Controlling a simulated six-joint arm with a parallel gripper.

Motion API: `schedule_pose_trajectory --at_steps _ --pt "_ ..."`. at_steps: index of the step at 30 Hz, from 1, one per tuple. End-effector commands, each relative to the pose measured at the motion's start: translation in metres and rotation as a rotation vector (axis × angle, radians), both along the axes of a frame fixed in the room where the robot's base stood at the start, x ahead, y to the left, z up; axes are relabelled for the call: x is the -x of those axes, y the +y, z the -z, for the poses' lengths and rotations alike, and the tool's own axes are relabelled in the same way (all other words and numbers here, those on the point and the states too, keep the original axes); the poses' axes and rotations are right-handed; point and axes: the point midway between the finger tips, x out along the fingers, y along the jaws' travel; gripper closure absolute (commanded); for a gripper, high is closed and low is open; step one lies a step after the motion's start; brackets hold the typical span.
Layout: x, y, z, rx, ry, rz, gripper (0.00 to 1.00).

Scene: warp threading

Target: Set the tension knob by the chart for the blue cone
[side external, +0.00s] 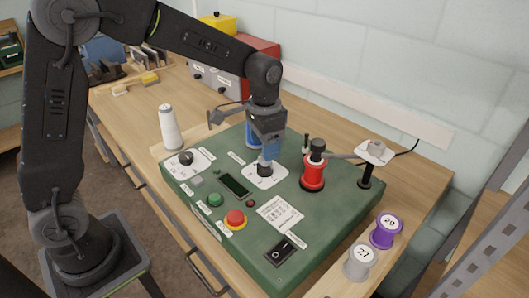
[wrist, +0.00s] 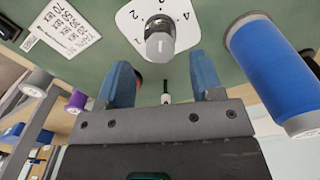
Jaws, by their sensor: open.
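The tension knob (wrist: 160,42), a black and grey knob on a white numbered dial plate (wrist: 181,15), lies just ahead of my fingertips in the wrist view. In the side view the knob (side external: 264,168) is right below my gripper (side external: 270,154). My gripper's blue fingers (wrist: 160,75) are open with nothing between them. The blue cone (wrist: 270,65) stands right of the knob in the wrist view; in the side view it is partly hidden behind my gripper. The chart (wrist: 67,30) is a white card with lines of small print, partly cut off; it also lies on the green panel (side external: 280,213).
A red spool (side external: 312,178) stands right of the knob. A second black knob (side external: 186,157), a display (side external: 235,184), a green button (side external: 215,200), a red button (side external: 235,218) and a rocker switch (side external: 282,247) share the panel. A white cone (side external: 169,130) stands behind left.

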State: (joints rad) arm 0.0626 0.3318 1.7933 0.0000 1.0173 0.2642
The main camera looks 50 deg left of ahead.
Motion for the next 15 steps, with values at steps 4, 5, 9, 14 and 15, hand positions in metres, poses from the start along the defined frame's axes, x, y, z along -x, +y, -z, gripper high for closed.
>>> schedule_pose_trajectory --at_steps 4,5,9,14,15 --pt "0.0 0.0 0.02 -0.001 0.002 0.0 0.4" --pt "0.0 0.0 0.022 0.0 0.001 0.0 0.4" --pt "0.0 0.0 0.03 0.0 0.0 0.0 0.4" --pt "0.0 0.0 0.031 0.0 -0.001 0.0 0.4" --pt "0.0 0.0 0.031 0.0 -0.001 0.0 0.4"
